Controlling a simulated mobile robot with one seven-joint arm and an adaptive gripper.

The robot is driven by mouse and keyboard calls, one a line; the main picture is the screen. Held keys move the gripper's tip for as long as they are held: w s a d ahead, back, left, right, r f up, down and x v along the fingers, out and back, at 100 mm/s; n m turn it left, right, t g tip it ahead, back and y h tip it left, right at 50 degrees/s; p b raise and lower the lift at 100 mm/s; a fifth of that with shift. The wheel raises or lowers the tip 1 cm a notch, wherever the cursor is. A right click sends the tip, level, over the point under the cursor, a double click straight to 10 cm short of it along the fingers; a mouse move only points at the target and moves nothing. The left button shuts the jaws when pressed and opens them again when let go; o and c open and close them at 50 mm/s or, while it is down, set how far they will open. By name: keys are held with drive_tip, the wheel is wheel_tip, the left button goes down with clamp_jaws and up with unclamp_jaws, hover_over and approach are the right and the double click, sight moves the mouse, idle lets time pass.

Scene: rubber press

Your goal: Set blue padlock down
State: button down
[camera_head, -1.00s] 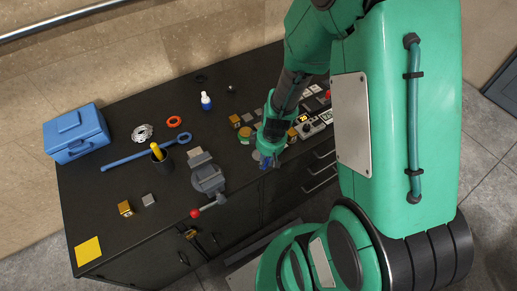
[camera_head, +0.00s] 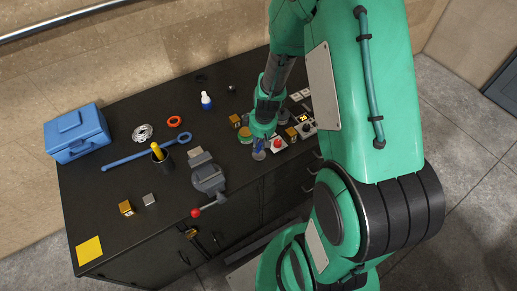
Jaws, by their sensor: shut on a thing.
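My gripper (camera_head: 259,146) is over the right part of the black worktop, close to its front edge. Its fingers are shut on a small blue thing, the blue padlock (camera_head: 258,145), seen at the fingertips. The fingers hide much of the padlock. A small grey round piece (camera_head: 258,155) shows just below it in the picture. I cannot tell whether the padlock touches the worktop.
A red button box (camera_head: 278,144) is close on the right, a green-and-gold item (camera_head: 245,135) close on the left. A vise (camera_head: 208,178) with a red-knobbed handle stands further left. A blue toolbox (camera_head: 76,134) is far left. Bare worktop (camera_head: 225,135) lies between vise and gripper.

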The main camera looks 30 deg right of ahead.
sight(259, 146)
drive_tip(key=shift+f, duration=0.1)
drive_tip(key=shift+f, duration=1.65)
drive_tip(key=shift+f, duration=0.1)
drive_tip(key=c, duration=1.5)
unclamp_jaws()
drive_tip(key=r, duration=0.4)
drive_tip(key=s+r, duration=0.1)
drive_tip(key=r, duration=0.7)
drive_tip(key=shift+s+d, duration=0.25)
drive_tip(key=shift+s, duration=0.05)
drive_tip(key=shift+r, duration=0.1)
